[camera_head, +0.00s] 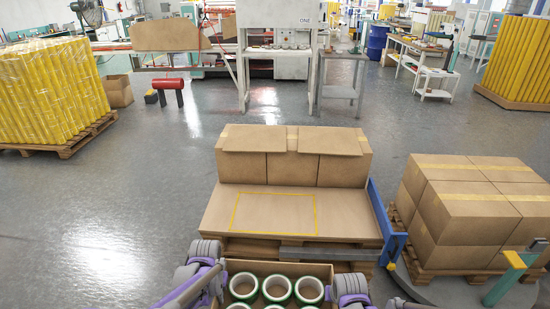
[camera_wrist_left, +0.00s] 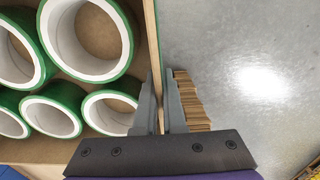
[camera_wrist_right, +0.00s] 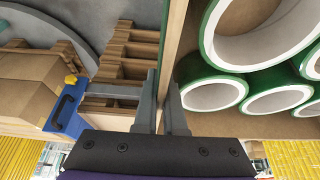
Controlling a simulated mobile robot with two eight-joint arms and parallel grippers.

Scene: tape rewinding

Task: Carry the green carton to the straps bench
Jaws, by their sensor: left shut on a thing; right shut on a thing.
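The green carton is an open cardboard box (camera_head: 262,268) with several green-edged tape rolls (camera_head: 277,289) inside, at the bottom centre of the head view. My left gripper (camera_wrist_left: 160,90) is shut on the box's left wall, one finger inside and one outside. My right gripper (camera_wrist_right: 164,90) is shut on the opposite wall in the same way. Both wrist views show rolls beside the inner finger. The box is held in front of me, and its near part is cut off in the head view. I cannot tell which bench is the straps bench.
Just ahead stands a pallet (camera_head: 215,247) with a board marked by a yellow rectangle (camera_head: 273,211) and closed boxes (camera_head: 295,165) behind it. A blue frame post (camera_head: 384,222) stands at its right. Stacked cartons (camera_head: 475,205) stand further right. Open floor (camera_head: 130,215) lies to the left.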

